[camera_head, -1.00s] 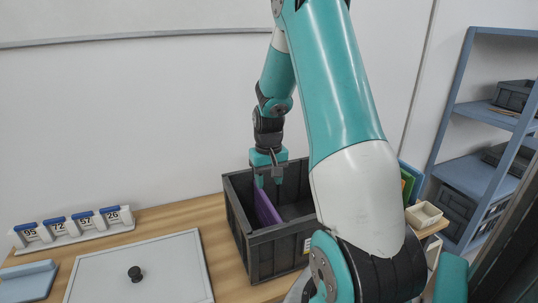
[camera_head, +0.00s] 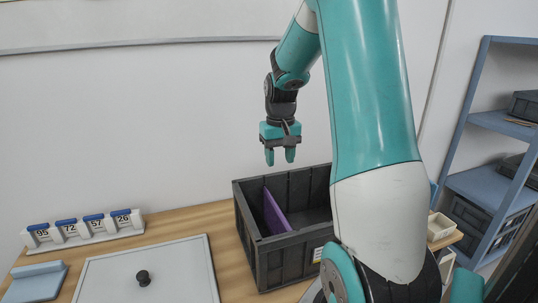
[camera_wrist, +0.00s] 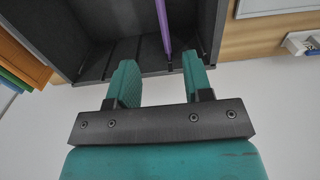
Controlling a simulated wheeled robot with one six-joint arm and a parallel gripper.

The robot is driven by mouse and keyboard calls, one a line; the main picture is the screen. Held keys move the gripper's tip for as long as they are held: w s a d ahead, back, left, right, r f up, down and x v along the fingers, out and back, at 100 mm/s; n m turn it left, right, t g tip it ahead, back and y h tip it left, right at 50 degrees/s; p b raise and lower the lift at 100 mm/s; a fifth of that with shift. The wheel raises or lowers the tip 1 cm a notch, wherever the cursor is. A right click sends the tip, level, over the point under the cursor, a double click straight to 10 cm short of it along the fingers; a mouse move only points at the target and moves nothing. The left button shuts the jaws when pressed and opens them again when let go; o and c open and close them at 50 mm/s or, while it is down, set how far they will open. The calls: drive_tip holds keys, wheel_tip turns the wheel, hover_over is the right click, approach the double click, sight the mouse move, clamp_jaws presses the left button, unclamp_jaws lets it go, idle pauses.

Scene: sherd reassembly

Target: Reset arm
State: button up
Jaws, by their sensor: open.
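My gripper (camera_head: 280,157) is open and empty, hanging fingers-down above the back of the dark grey crate (camera_head: 262,262) in the head view. A thin purple panel (camera_head: 275,212) stands inside the crate near its left side, clear of the fingers. In the wrist view, the two teal fingers of my gripper (camera_wrist: 160,85) are spread apart. The purple panel (camera_wrist: 163,25) shows edge-on beyond and between them, inside the crate (camera_wrist: 60,30). The right part of the crate is hidden behind my arm.
Numbered tags stand in a white rack (camera_head: 85,232) at the left, behind a blue-grey block (camera_head: 36,280). A small cream tray (camera_head: 438,228) and blue shelves (camera_head: 480,185) are at the right.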

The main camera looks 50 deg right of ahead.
drive_tip(key=a+r+n+t+y, duration=0.1)
drive_tip(key=a+r+n, duration=0.15)
drive_tip(key=a, duration=0.75)
drive_tip(key=a+r+n, duration=0.1)
drive_tip(key=a+n, duration=0.2)
drive_tip(key=a, duration=0.6)
drive_tip(key=s+a+r+n+g+y, duration=0.1)
drive_tip(key=s+a+r+n+y, duration=0.1)
drive_tip(key=s+a+n, duration=0.6)
drive_tip(key=s+a+y, duration=0.1)
drive_tip(key=s+a, duration=0.6)
drive_tip(key=a, duration=0.4)
